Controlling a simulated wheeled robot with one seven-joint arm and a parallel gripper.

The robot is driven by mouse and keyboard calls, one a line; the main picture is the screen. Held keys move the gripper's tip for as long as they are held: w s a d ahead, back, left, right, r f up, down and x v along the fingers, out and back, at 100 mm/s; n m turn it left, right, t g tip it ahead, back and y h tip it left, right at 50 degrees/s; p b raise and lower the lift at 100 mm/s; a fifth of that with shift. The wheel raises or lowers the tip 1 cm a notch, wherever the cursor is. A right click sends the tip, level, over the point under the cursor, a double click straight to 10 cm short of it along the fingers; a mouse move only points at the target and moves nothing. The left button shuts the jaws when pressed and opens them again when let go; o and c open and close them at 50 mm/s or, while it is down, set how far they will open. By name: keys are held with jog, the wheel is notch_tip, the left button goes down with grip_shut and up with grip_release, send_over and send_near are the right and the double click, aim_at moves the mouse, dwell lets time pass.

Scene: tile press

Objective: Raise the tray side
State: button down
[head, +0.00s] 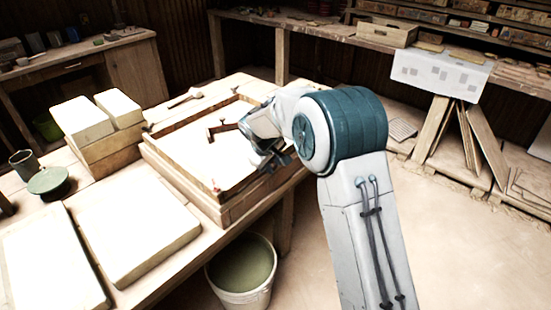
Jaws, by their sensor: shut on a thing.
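The wooden tray (216,207) is a low square frame on the worktable, with a pale slab or fill (190,158) inside. A short dark wooden piece with a bend (222,128) stands out over the pale surface near the far right. My gripper (272,160) is at the tray's right side, shut on what looks like the tray side's rim. The jaws are small and dark here, and my wrist hides part of that side. The tray looks flat, with no clear gap under it.
Pale slabs (146,228) lie at the front left of the worktable. Stacked blocks (82,118) stand left of the tray, near a green-lidded pot (48,181). A bucket (243,268) stands on the floor below the table's front edge.

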jog(key=shift+w+a+r+g+h+p, duration=0.1)
jog(key=shift+a+g+h+p, duration=0.25)
jog(key=shift+p, duration=0.25)
jog(key=c, duration=2.2)
grip_release()
jog(key=shift+d, duration=0.1)
jog(key=c, duration=1.3)
grip_release()
jog(key=shift+o, duration=0.2)
jog(key=shift+h, duration=0.25)
jog(key=shift+r, duration=0.25)
jog(key=v, duration=1.3)
